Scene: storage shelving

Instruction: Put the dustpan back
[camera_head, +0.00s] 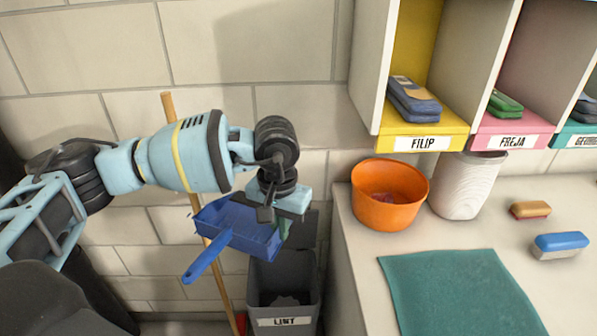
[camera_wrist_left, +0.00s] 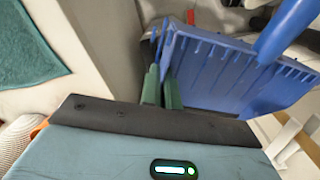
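The blue dustpan (camera_head: 238,226) hangs in the air in front of the brick wall, its handle pointing down and to the left. My left gripper (camera_head: 282,226) is at the pan's right end. In the left wrist view, the green fingers of the gripper (camera_wrist_left: 162,88) are close together on the edge of the dustpan (camera_wrist_left: 225,72), with its handle toward the top right. The fingers look shut on the pan's wall. My right gripper is in neither view.
A grey bin labelled LINT (camera_head: 284,290) stands below the dustpan. A wooden stick (camera_head: 217,268) leans on the wall behind it. To the right, a counter holds an orange bowl (camera_head: 390,205), a white ribbed container (camera_head: 468,185), a teal cloth (camera_head: 455,290) and two brushes or sponges. Labelled cubbies hang above.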

